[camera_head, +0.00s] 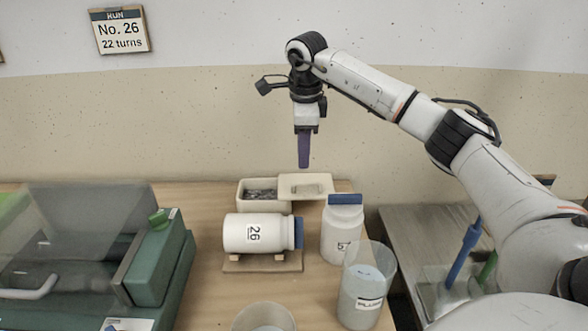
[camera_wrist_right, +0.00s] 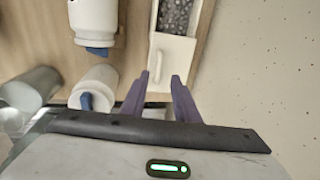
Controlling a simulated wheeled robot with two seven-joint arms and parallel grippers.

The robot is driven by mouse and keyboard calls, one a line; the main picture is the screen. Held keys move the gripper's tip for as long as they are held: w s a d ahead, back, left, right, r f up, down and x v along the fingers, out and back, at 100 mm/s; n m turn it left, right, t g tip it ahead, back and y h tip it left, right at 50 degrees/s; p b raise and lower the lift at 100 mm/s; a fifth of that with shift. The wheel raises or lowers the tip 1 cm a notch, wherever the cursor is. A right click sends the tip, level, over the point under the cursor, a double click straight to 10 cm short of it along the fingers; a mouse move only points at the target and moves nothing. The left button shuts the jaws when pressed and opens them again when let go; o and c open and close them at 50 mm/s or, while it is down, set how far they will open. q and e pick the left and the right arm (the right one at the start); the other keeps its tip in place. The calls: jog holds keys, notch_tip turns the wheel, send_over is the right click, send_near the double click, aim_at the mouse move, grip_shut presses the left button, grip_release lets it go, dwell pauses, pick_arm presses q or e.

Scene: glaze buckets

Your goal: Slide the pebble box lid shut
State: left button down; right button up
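The pebble box (camera_head: 243,194) is a cream open-topped box at the back of the table, with grey pebbles (camera_head: 261,194) showing in its left part. Its cream lid (camera_head: 306,180) is slid out to the right, leaving the pebbles uncovered. In the right wrist view the pebbles (camera_wrist_right: 174,16) and lid (camera_wrist_right: 178,50) show, with a raised bar handle (camera_wrist_right: 157,66) on the lid. My right gripper (camera_head: 304,166) points down just above the lid. Its purple fingers (camera_wrist_right: 161,75) are apart and empty, with the handle seen between their tips. My left gripper is out of view.
A white jar (camera_head: 250,233) marked 26 lies on a wooden cradle (camera_head: 262,265) before the box. An upright jar (camera_head: 342,240) with a blue lid and a clear bucket (camera_head: 361,305) stand to the right. A green machine (camera_head: 155,260) is at left.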

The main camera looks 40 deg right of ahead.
aim_at(302, 182)
jog(key=f, duration=0.5)
jog(key=w+d+f, duration=0.1)
jog(key=f, duration=0.2)
jog(key=shift+c, duration=0.3)
grip_shut()
dwell(1.0)
